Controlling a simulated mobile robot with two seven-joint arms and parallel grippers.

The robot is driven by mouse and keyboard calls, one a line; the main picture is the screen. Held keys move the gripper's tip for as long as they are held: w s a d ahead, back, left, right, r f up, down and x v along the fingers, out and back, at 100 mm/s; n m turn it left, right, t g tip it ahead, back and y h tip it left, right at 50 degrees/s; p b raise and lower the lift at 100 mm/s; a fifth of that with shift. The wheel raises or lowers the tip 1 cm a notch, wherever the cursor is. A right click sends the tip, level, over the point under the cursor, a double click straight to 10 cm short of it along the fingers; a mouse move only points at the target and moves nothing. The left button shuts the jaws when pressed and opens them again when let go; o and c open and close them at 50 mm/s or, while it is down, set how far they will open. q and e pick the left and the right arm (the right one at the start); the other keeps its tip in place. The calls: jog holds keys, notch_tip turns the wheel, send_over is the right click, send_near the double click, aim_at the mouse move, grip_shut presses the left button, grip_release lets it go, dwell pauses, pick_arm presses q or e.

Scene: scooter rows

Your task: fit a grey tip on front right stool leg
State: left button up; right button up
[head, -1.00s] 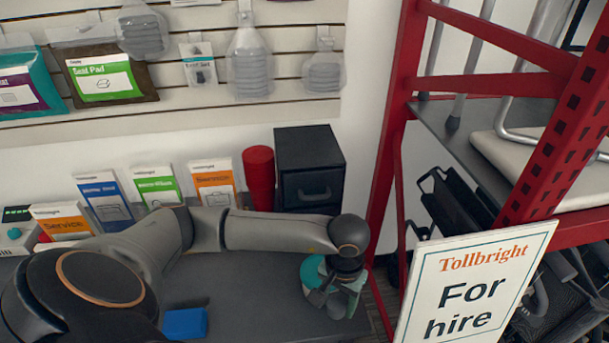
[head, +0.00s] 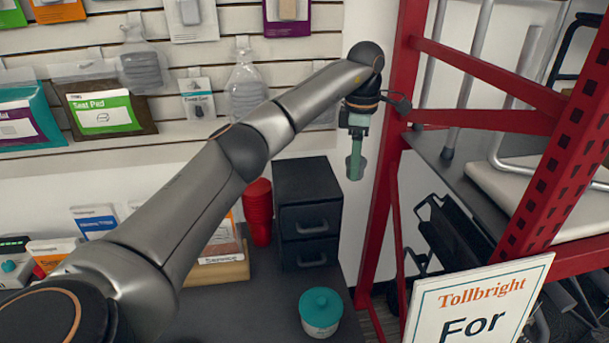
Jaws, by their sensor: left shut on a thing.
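My left gripper (head: 356,155) hangs in the air, pointing down, just left of the red rack post. Its greenish fingers are shut on a small grey tip, mostly hidden by them. Metal stool legs (head: 466,85) stand on the rack's grey shelf (head: 440,160) to the right of the gripper, clearly apart from it. A dark tip (head: 447,152) shows at the foot of one leg. I cannot tell which is the front right leg. My right gripper is out of view.
The red rack (head: 405,90) has a slanted bar (head: 490,118) in front of the legs. A "For hire" sign (head: 475,300) stands before it. A teal-lidded jar (head: 320,312), black drawers (head: 308,215) and red cups (head: 259,212) stand on the dark counter (head: 265,318).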

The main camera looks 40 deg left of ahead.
pick_arm(q)
jog(key=r, duration=0.1)
jog(key=r+n, duration=0.2)
jog(key=shift+w+a+r, duration=0.1)
jog(key=shift+a+r, duration=0.05)
jog(key=shift+a, duration=0.15)
jog(key=shift+a+r, duration=0.2)
jog(key=s+a+f+p, duration=0.1)
jog(key=s+a+f, duration=0.25)
jog(key=a, duration=0.55)
send_over(296, 190)
jog(key=d, duration=0.1)
notch_tip(296, 190, down, 5)
jog(key=shift+w+f, duration=0.1)
jog(key=f, duration=0.1)
jog(key=a+f+p, duration=0.1)
jog(key=f, duration=0.1)
jog(key=shift+s+f, duration=0.15)
jog(key=shift+s, duration=0.05)
jog(key=shift+f, duration=0.4)
jog(key=shift+f, duration=0.1)
jog(key=o, duration=1.3)
jog(key=shift+o, duration=0.2)
